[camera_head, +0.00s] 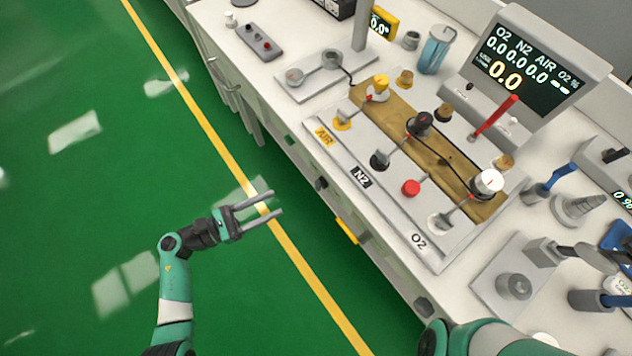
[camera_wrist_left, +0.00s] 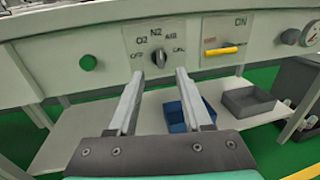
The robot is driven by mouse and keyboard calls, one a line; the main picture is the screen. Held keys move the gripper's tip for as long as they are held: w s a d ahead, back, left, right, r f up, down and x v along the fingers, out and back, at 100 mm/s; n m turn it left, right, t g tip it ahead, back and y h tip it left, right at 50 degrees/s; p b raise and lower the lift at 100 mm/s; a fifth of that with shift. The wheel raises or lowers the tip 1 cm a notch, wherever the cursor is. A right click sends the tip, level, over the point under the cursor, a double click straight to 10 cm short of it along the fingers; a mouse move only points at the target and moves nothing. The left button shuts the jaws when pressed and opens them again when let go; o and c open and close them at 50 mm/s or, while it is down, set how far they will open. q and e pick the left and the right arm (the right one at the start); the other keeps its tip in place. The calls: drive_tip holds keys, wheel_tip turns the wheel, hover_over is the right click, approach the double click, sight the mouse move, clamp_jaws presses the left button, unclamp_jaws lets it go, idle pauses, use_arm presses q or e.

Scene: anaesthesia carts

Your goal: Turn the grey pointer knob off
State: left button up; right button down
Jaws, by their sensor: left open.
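The grey pointer knob (camera_wrist_left: 158,59) sits on the cart's front panel in the left wrist view, with O2, N2, AIR, OFF and CAL marks around it. Its pointer stands roughly upright, in line with N2; the exact angle is hard to tell. My left gripper (camera_wrist_left: 158,74) is open and empty, its two fingers toward the panel with the knob between and just beyond the tips, apparently not touching. In the head view my left gripper (camera_head: 277,202) is in front of the cart's front side; the knob is not clear there. My right gripper is not in view.
A green button (camera_wrist_left: 88,62) is left of the knob, and a yellow handle (camera_wrist_left: 222,51) and a gauge (camera_wrist_left: 291,37) are right. A blue bin (camera_wrist_left: 176,112) and grey bin (camera_wrist_left: 248,103) stand below. The cart top (camera_head: 262,78) holds gas valves and a display (camera_head: 527,68).

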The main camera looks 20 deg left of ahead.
sight(320, 184)
use_arm(q)
drive_tip(key=b+x, duration=0.2)
drive_tip(key=x, duration=1)
drive_tip(key=shift+b, duration=0.3)
drive_tip(key=shift+a, duration=0.1)
drive_tip(key=shift+c, duration=0.3)
drive_tip(key=c, duration=0.7)
clamp_jaws()
drive_tip(key=shift+f, duration=0.1)
